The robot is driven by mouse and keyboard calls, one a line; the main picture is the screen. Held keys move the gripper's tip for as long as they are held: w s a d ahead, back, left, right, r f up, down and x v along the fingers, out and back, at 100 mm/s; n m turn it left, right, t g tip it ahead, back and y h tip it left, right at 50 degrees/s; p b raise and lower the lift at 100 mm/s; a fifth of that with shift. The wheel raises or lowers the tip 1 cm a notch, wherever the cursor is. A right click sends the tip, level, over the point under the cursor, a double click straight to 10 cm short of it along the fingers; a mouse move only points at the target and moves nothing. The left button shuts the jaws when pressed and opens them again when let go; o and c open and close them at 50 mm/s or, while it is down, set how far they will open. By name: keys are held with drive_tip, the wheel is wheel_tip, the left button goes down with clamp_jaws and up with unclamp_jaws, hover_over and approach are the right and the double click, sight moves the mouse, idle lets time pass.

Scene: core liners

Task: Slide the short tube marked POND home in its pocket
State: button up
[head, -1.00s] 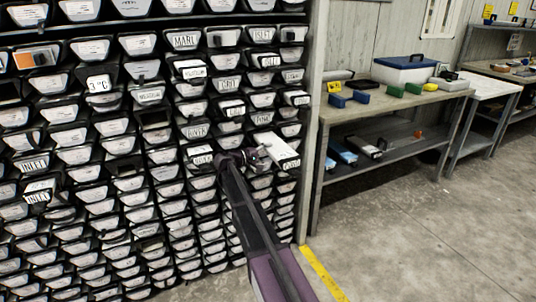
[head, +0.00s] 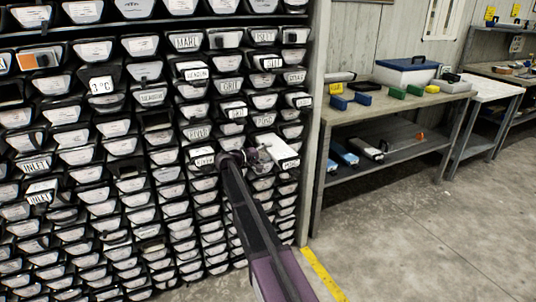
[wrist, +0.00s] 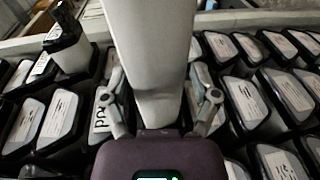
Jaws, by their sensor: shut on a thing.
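A pale, box-like tube (head: 281,149) sticks out of the right part of the rack in the head view, slanting down to the right. My gripper (head: 256,155) is at its left side, at the end of my dark arm. In the wrist view the tube (wrist: 155,50) runs up the middle between the two fingers of my gripper (wrist: 158,102), which are shut on its sides.
The rack (head: 75,157) is filled with rows of labelled tube ends in black pockets; several stick out. In the wrist view an upright tube with a black end (wrist: 66,40) stands at upper left. A bench (head: 400,105) with boxes stands to the right. The floor before it is clear.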

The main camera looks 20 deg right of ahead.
sight(273, 159)
drive_tip(key=shift+w+r, duration=0.1)
drive_tip(key=shift+w, duration=1.05)
idle(0.3)
drive_tip(key=shift+w+a+r, duration=0.1)
drive_tip(key=shift+w+r, duration=0.2)
drive_tip(key=shift+w, duration=0.6)
drive_tip(key=shift+w+r, duration=0.1)
drive_tip(key=shift+w, duration=0.2)
drive_tip(key=shift+o, duration=0.2)
drive_tip(key=shift+w+r, duration=0.15)
drive_tip(key=shift+w, duration=0.45)
drive_tip(key=o, duration=1.1)
drive_tip(key=shift+o, duration=0.2)
drive_tip(key=shift+s, duration=0.25)
drive_tip(key=shift+s+f, duration=0.25)
drive_tip(key=shift+s, duration=0.9)
drive_tip(key=s, duration=0.9)
drive_tip(key=shift+d+f, duration=0.2)
drive_tip(key=shift+f, duration=0.15)
